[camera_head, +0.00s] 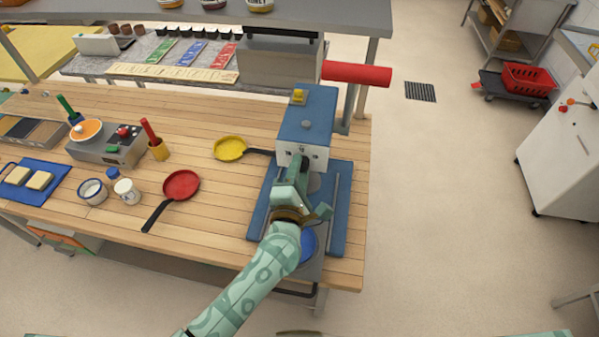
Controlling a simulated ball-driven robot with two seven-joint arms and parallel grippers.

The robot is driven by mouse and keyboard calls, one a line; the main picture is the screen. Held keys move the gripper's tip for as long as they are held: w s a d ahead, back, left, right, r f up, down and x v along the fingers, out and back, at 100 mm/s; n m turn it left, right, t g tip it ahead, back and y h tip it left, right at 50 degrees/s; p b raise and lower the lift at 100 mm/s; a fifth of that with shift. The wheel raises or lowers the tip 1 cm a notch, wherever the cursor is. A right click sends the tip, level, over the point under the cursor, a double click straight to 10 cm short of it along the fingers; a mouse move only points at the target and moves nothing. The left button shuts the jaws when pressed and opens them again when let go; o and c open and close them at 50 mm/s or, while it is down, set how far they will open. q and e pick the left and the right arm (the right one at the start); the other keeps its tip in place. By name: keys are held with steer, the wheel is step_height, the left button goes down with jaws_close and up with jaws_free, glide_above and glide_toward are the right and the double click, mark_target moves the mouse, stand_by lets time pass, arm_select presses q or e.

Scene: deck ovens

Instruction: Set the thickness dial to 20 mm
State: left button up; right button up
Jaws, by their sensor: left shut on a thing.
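A blue machine (309,112) stands at the right end of the wooden table, with a pale front panel (316,158) facing me. My left gripper (301,168) is at that front panel, shut on a small part there that I take to be the thickness dial. The gripper and its wrist cover the dial, so its marks and setting cannot be read. A blue base (340,200) with rails lies under my left forearm. My right gripper is not in view.
A yellow pan (230,148) lies just left of the machine, and a red pan (181,186) farther left. A small cooker (105,148), jars and a blue board stand at the left. A red roll (357,74) sticks out behind the machine.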

arm_select(q)
steer(key=shift+f+n, duration=0.1)
steer(key=shift+n, duration=0.8)
steer(key=o, duration=1)
steer(key=shift+s, duration=0.15)
steer(key=s+a, duration=0.1)
steer(key=s, duration=0.4)
steer(key=s+a+b, duration=0.1)
steer(key=s, duration=0.4)
steer(key=s+a, duration=0.1)
steer(key=s, duration=0.4)
steer(key=shift+s+a, duration=0.1)
steer(key=shift+s, duration=0.3)
